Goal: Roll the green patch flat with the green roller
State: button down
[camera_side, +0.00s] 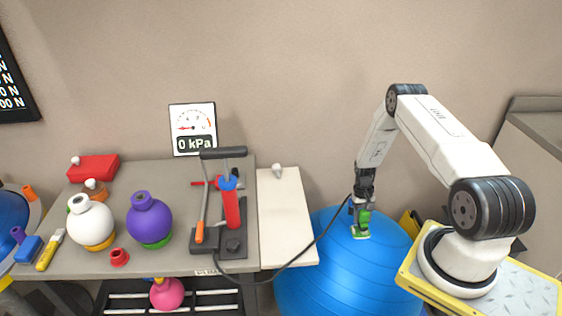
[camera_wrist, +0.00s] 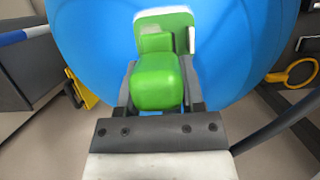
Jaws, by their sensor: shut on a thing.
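My gripper (camera_side: 363,206) points down at the upper part of the big blue ball (camera_side: 345,262). It is shut on the green roller (camera_side: 364,217). In the wrist view the roller's blocky green body (camera_wrist: 158,82) sits between the two fingers. The green patch (camera_side: 361,233), with a pale edge, shows on the ball just under the roller. In the wrist view a green and white piece (camera_wrist: 168,18) lies against the blue ball beyond the roller. The roller seems to be at or very near the patch; I cannot tell whether they touch.
A black hose (camera_side: 300,250) runs from the pump toward the ball near my gripper. A gauge (camera_side: 193,130) reads 0 kPa.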

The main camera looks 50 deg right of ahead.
jog(key=shift+f, duration=0.5)
jog(key=shift+s, duration=0.1)
jog(key=shift+s+a, duration=0.9)
jog(key=shift+w+d, duration=0.1)
jog(key=shift+w, duration=0.05)
jog(key=shift+w+d+f, duration=0.1)
jog(key=shift+w+d, duration=0.75)
jog(key=shift+s+a, duration=1)
jog(key=shift+d, duration=0.1)
